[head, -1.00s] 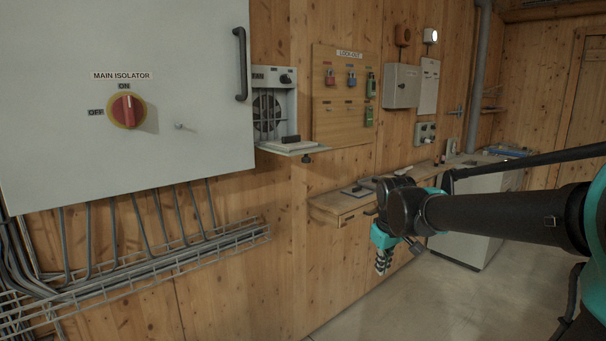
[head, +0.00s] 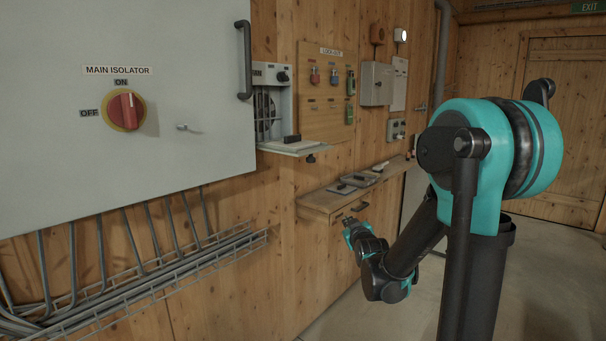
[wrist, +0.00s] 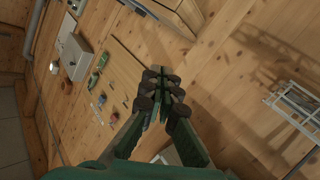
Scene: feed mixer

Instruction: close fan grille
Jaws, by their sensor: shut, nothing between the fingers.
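The fan box (head: 272,103) is a pale unit on the wooden wall, right of the large grey cabinet. Its grille panel (head: 298,148) is swung down and juts out from the box's lower edge, about level, with a dark block (head: 291,139) on it. The fan opening behind is partly in view. My gripper (head: 349,228) is below and to the right of the panel, apart from it, in front of the wall under the shelf. In the wrist view my gripper (wrist: 162,85) has its fingertips together and holds nothing.
The grey cabinet (head: 60,130) with a red isolator knob (head: 124,111) fills the left. A wire cable tray (head: 190,262) runs below it. A lock-out board (head: 325,92) hangs right of the fan box. A wooden shelf (head: 330,198) juts out near my gripper. Floor is clear at right.

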